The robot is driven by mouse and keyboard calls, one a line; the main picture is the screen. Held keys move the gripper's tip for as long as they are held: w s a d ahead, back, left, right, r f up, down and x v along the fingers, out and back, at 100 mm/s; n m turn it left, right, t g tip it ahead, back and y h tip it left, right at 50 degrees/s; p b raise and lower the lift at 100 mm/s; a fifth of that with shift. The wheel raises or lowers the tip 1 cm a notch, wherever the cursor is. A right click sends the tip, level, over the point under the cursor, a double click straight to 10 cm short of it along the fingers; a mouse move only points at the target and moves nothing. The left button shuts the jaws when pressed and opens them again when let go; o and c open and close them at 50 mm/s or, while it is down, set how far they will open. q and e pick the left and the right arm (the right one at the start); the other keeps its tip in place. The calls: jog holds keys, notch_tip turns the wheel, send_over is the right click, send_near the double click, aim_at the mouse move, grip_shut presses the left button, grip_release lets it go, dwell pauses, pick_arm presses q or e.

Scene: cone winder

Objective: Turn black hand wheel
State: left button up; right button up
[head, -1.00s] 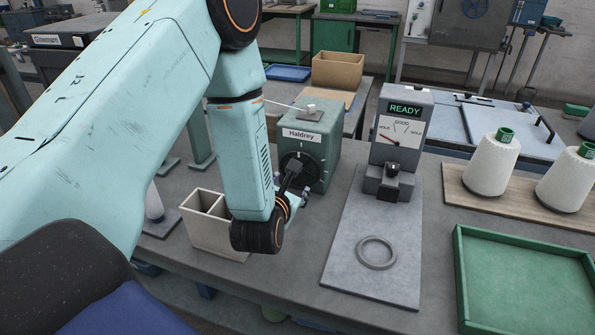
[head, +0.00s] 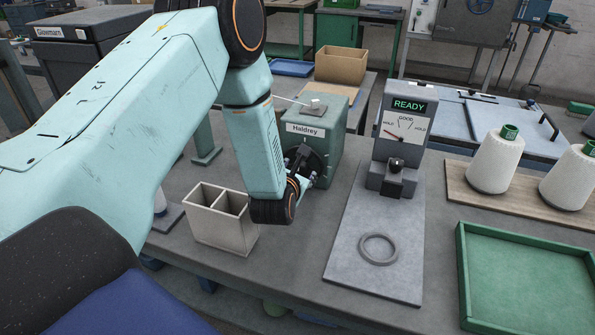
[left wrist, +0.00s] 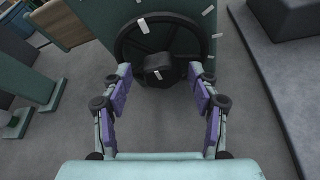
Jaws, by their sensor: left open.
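The black hand wheel (left wrist: 176,30) is on the front of the green machine labelled Haldrey. In the left wrist view it has a dark hub, spokes and a white mark on its rim. In the head view the machine (head: 331,130) stands on the bench, and my arm hides most of its wheel. My left gripper (left wrist: 160,80) is open, its two purple-padded fingers spread on either side of the wheel's lower part. I cannot tell whether the pads touch the rim. The left gripper also shows in the head view (head: 311,178), partly hidden. My right gripper is not in view.
A two-compartment beige box (head: 222,235) stands left of my gripper. Right of the machine is a grey gauge (head: 406,125) reading READY, with a ring (head: 379,248) on its base plate. A green tray (head: 530,290) and white yarn cones (head: 495,163) are further right.

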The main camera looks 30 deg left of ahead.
pick_arm(q)
jog(key=shift+w, duration=0.15)
jog(key=shift+w+f, duration=0.1)
jog(key=shift+w, duration=0.05)
jog(key=c, duration=1.2)
jog(key=shift+o, duration=0.2)
